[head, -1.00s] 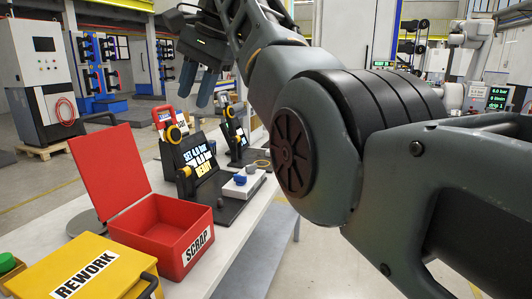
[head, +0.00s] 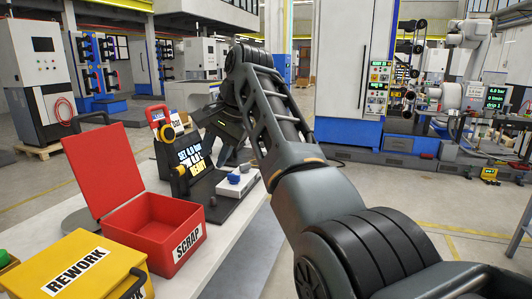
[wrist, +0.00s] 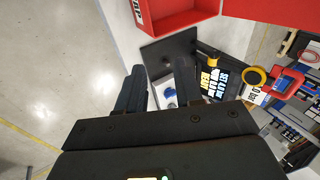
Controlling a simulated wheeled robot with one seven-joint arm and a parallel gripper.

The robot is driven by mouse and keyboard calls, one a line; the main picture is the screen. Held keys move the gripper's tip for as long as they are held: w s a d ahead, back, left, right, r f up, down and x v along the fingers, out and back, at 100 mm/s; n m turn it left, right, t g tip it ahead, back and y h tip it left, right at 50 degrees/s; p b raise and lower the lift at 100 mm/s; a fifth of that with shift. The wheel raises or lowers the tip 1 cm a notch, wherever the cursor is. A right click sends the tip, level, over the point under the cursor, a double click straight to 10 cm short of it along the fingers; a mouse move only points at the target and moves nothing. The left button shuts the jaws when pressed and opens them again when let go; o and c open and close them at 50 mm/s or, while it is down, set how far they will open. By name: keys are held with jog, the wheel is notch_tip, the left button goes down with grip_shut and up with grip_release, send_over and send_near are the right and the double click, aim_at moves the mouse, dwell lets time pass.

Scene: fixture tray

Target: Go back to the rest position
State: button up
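My gripper (head: 224,152) hangs at the end of my extended arm, above the far part of the bench in the head view. In the wrist view my gripper (wrist: 160,75) has its two dark fingers apart with nothing held between them. A white block (wrist: 168,98) with a blue knob (wrist: 170,92) shows through the gap, beyond the fingers. In the head view the white block (head: 238,184) stands on a dark plate just below and right of my gripper. Whether the fingers clear the dark display stand by much is hard to tell.
The white bench (head: 228,244) carries an open red SCRAP box (head: 160,232), a yellow REWORK box (head: 72,268) and a display (head: 202,163) reading READY. A red-handled gauge (head: 160,122) stands behind. Grey floor (head: 470,215) lies open to the right. Machines stand farther back.

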jog(key=s+d+f+t, duration=0.15)
jog(key=d+f, duration=0.25)
jog(key=f, duration=0.8)
jog(key=s+d+f+t, duration=0.15)
jog(key=d+f, duration=0.35)
jog(key=f, duration=0.8)
jog(key=s+d+f+t+h, duration=0.1)
jog(key=s+d+f+t, duration=0.1)
jog(key=s+d+f, duration=0.55)
jog(key=s+d+f+t+h, duration=0.1)
jog(key=s+d+f, duration=0.3)
jog(key=s+f, duration=0.5)
jog(key=s+d+r+n+t+h, duration=0.15)
jog(key=s+d, duration=0.35)
jog(key=s, duration=0.7)
jog(key=s+d+r+t, duration=0.2)
jog(key=s+d, duration=0.2)
jog(key=s, duration=0.7)
jog(key=s+d+r+n+t+h, duration=0.1)
jog(key=s+d+r+n+t, duration=0.1)
jog(key=s+r, duration=1.5)
jog(key=shift+s+d+r, duration=0.2)
jog(key=shift+d+r, duration=0.45)
jog(key=shift+n+h, duration=0.25)
